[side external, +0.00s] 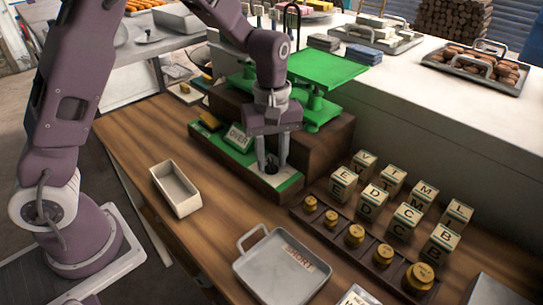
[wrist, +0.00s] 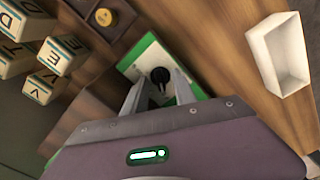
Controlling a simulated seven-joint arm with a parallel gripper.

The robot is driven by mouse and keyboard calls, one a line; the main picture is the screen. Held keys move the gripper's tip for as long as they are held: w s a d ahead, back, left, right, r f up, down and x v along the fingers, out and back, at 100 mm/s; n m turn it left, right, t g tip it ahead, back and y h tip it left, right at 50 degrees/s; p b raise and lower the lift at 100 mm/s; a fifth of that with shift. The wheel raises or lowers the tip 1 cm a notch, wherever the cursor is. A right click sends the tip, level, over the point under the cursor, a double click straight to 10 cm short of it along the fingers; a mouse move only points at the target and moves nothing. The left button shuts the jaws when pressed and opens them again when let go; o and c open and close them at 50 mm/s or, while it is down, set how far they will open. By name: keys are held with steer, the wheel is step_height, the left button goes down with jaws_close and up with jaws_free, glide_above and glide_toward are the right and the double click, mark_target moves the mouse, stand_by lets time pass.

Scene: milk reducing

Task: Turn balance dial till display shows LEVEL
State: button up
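The balance dial is a small black knob (side external: 271,166) on the front right part of the green-and-white panel of the balance (side external: 288,184). It also shows in the wrist view (wrist: 160,75). The small tilted display (side external: 237,137) on the panel's left part reads OVER. My gripper (side external: 270,163) points down over the dial, with one finger on each side of it. The fingers (wrist: 161,86) are apart and look open around the knob. Whether either finger touches the knob is hard to tell.
Several lettered blocks (side external: 408,219) and a rack of brass weights (side external: 355,235) stand to the right. A white tray (side external: 176,188) and a metal pan marked SHORT (side external: 281,268) lie in front. The green balance platform (side external: 330,68) is behind my gripper. Bare wood lies between tray and panel.

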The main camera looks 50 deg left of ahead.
jaws_close()
steer(key=m, duration=0.5)
steer(key=shift+m, duration=0.3)
steer(key=m, duration=0.5)
steer(key=shift+m, duration=0.7)
jaws_free()
steer(key=shift+s, duration=0.1)
